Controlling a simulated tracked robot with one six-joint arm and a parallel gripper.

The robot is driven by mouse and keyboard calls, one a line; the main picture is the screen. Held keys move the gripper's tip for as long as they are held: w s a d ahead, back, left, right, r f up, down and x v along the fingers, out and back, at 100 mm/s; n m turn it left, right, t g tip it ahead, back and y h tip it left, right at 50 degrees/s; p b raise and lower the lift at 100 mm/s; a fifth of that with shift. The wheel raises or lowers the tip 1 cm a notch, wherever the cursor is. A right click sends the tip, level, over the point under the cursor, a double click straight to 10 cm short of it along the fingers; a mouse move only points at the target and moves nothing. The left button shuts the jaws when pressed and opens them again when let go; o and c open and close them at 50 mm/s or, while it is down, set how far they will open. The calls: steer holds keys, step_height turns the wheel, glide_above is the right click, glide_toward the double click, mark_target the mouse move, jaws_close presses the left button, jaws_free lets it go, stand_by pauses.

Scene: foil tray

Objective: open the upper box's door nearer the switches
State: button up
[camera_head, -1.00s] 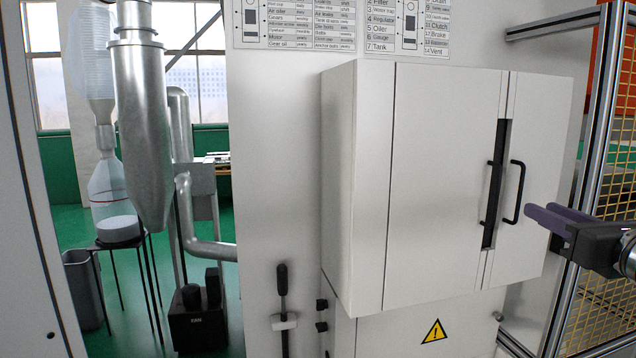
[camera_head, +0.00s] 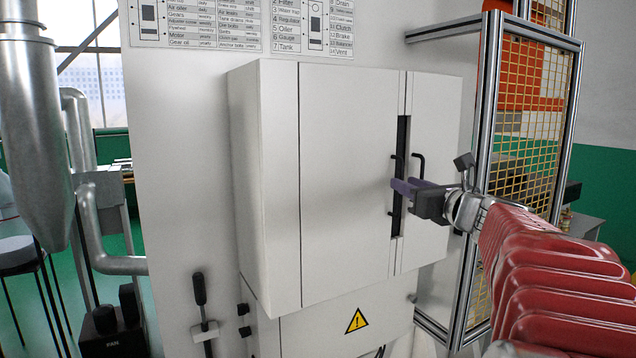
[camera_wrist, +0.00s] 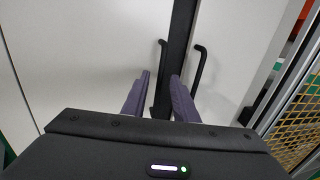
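The upper box (camera_head: 262,170) is a white cabinet on the wall panel with two doors, both looking closed. The wide left door (camera_head: 345,190), on the side of the switches, has a black bar handle (camera_head: 397,212) beside a dark vertical strip. The right door (camera_head: 436,120) has its own black handle (camera_head: 417,165). My gripper (camera_head: 400,187) is at the left handle, its purple fingers pointing left. In the wrist view my gripper (camera_wrist: 160,75) has its fingers apart, with the left handle (camera_wrist: 161,58) showing between them. I cannot tell whether they touch it.
Black switches (camera_head: 244,320) and a lever (camera_head: 200,290) are at the lower left. A lower box with a yellow warning sign (camera_head: 356,321) is below. A metal frame with yellow mesh (camera_head: 530,120) stands close on the right, beside my arm.

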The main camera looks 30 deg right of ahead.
steer(key=shift+w+d, duration=0.1)
steer(key=shift+w, duration=0.6)
steer(key=shift+c, duration=0.4)
jaws_close()
stand_by(0.6)
